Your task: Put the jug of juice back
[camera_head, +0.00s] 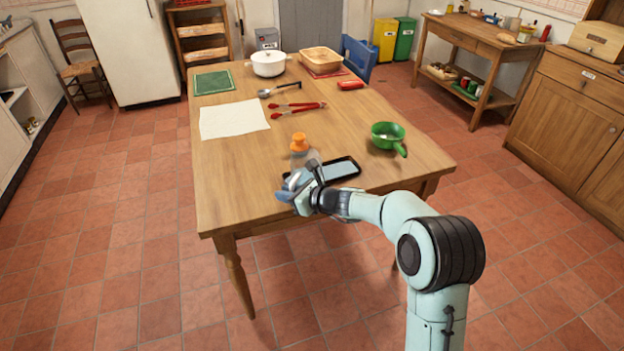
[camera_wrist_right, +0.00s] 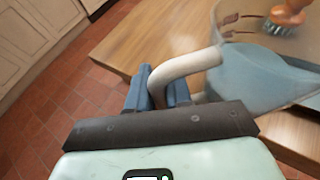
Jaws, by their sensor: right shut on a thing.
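The jug (camera_wrist_right: 262,78) is pale and see-through with a thick beige handle (camera_wrist_right: 188,68). My right gripper (camera_wrist_right: 158,88) is shut on the handle in the right wrist view. In the head view the jug (camera_head: 306,158) is partly hidden behind my right gripper (camera_head: 292,188), at the near edge of the wooden table (camera_head: 240,185). I cannot tell whether its base touches the table. An orange thing (camera_head: 299,142) shows at its top or just behind it. My left gripper is not in view.
A dark tray or tablet (camera_head: 341,169) lies beside the jug, with a green pan (camera_head: 388,136) to its right. A white fridge (camera_head: 129,50) stands at the back left.

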